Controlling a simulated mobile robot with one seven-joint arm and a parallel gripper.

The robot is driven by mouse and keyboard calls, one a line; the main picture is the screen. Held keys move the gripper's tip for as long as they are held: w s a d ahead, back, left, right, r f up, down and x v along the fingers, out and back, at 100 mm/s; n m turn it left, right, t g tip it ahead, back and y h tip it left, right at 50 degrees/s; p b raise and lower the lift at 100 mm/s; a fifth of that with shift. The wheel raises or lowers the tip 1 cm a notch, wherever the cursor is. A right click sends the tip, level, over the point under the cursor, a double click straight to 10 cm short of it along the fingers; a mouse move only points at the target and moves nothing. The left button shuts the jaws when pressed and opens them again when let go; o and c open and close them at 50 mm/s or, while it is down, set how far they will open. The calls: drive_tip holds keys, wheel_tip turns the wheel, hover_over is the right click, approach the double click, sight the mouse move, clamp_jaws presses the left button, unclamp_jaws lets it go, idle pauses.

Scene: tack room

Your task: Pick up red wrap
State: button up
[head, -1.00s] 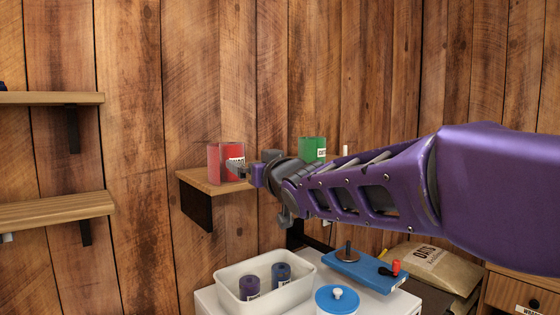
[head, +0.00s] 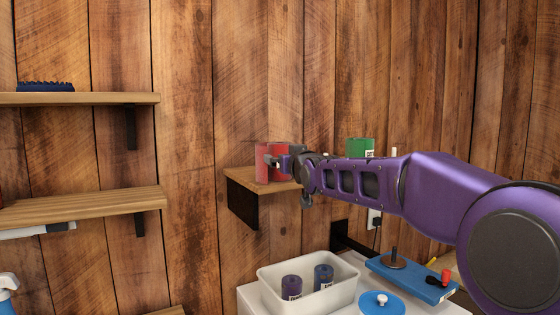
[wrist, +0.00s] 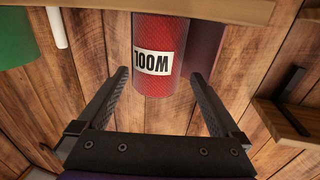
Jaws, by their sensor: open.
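The red wrap (head: 262,163) stands on a small wooden wall shelf (head: 245,180). In the wrist view the red wrap (wrist: 158,85) appears upside down, with a white label reading WOOL. My gripper (head: 280,162) is at the shelf and covers part of the wrap in the head view. In the wrist view my open gripper (wrist: 160,76) has one fingertip on each side of the wrap; I cannot tell whether either touches it. A dark maroon roll (wrist: 206,45) stands close beside the wrap, near the right finger in the wrist view.
A green wrap (head: 360,147) and a white stick-like thing (wrist: 57,28) are to one side. Below are a white bin (head: 270,282) with two rolls, a blue lid (head: 381,303) and a blue board (head: 410,278). Wooden shelves (head: 80,205) hang at left.

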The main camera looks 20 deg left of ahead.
drive_tip(key=x, duration=0.2)
drive_tip(key=p+x, duration=0.1)
drive_tip(key=x, duration=0.2)
drive_tip(key=shift+w+d+f, duration=0.1)
drive_tip(key=shift+d+f, duration=0.1)
drive_tip(key=shift+f, duration=0.05)
